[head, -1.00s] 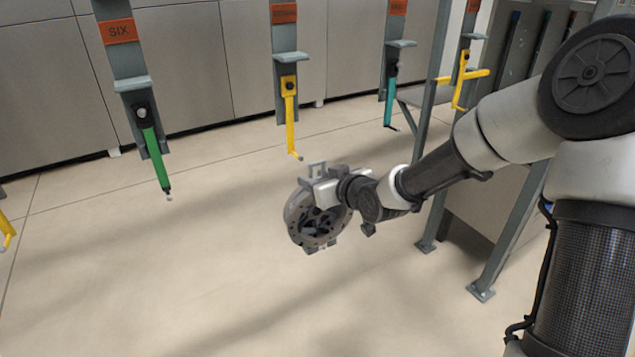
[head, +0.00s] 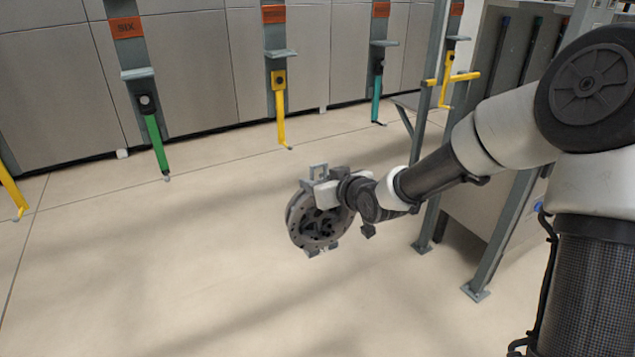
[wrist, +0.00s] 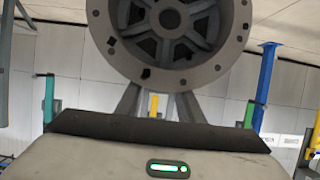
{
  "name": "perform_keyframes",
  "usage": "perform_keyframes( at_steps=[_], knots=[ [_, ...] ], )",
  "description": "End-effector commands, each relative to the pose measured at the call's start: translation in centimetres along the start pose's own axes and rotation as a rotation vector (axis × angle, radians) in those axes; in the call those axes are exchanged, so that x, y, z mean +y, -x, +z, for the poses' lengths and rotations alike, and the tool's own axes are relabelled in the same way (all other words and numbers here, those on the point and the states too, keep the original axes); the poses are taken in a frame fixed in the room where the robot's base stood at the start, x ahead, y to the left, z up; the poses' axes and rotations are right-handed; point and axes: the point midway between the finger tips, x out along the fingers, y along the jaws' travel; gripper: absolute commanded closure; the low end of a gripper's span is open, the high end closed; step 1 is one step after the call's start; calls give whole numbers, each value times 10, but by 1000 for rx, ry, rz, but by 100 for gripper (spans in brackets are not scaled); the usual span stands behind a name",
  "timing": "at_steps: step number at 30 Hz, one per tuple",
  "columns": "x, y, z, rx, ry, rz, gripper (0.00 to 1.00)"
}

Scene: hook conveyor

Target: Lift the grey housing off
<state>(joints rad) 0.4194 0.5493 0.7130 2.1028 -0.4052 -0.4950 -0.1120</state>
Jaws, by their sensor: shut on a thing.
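The grey housing (head: 319,222) is a round ring with a spoked, dark inside. It hangs in the air in front of my arm in the head view, clear of every hook. My gripper (head: 313,177) is shut on the grey housing at its upper edge. In the wrist view the housing (wrist: 176,72) fills the top middle, its flange with small holes facing the camera. The gripper's fingers (wrist: 155,104) reach up to its rim; the exact contact is partly hidden.
Hanging carriers with a green hook (head: 156,147), a yellow hook (head: 281,119) and a teal hook (head: 376,97) line the back. One carrier has an orange SIX sign (head: 126,28). A steel frame leg (head: 499,235) stands at right. The floor (head: 150,270) at front left is clear.

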Motion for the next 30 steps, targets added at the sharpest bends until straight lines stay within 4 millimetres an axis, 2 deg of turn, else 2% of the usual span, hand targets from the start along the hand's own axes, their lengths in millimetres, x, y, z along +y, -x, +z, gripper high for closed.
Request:
perform_keyframes(
  at_steps=[7, 30],
  knots=[
    [0, 3, 0, 6, 2, 1, 100],
    [1, 35, 14, 5, 1, 1, 100]
  ],
)
